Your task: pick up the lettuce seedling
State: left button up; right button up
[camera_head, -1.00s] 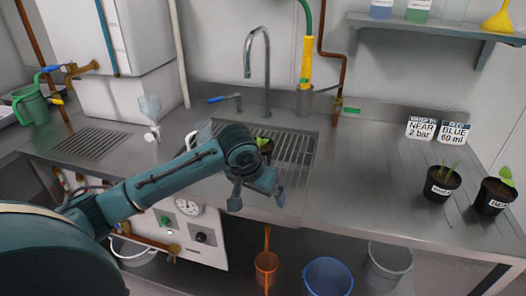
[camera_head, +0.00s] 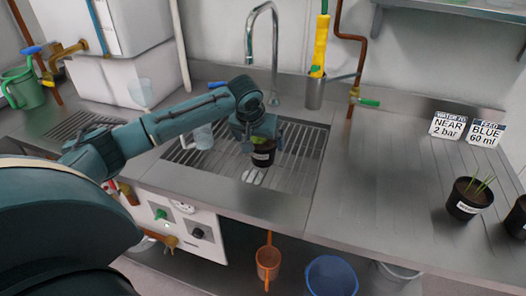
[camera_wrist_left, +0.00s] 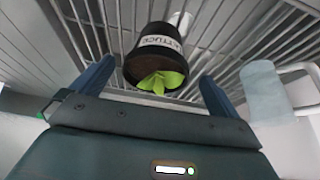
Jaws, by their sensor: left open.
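The lettuce seedling is a small black pot (camera_head: 263,153) with a white label and green leaves, standing on the sink's slatted grate in the head view. In the left wrist view the pot (camera_wrist_left: 153,52) shows its "LETTUCE" label and its bright green leaves (camera_wrist_left: 161,82). My left gripper (camera_head: 258,140) is above and behind the pot, its arm coming from the left. In the left wrist view its two blue fingers (camera_wrist_left: 152,82) are apart, one on each side of the pot, with gaps between. My right gripper is not in view.
The slatted grate (camera_head: 300,165) lies around the pot. A clear jug (camera_head: 203,136) stands left of it and a tall tap (camera_head: 274,50) behind. Another black pot (camera_head: 467,203) stands far right, near two signs (camera_head: 448,125). The counter (camera_head: 370,170) between is clear.

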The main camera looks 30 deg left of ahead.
aim_at(262, 144)
pick_arm(q)
jog(key=x, duration=0.5)
jog(key=shift+w+d+f, duration=0.1)
jog(key=shift+w+f, duration=0.15)
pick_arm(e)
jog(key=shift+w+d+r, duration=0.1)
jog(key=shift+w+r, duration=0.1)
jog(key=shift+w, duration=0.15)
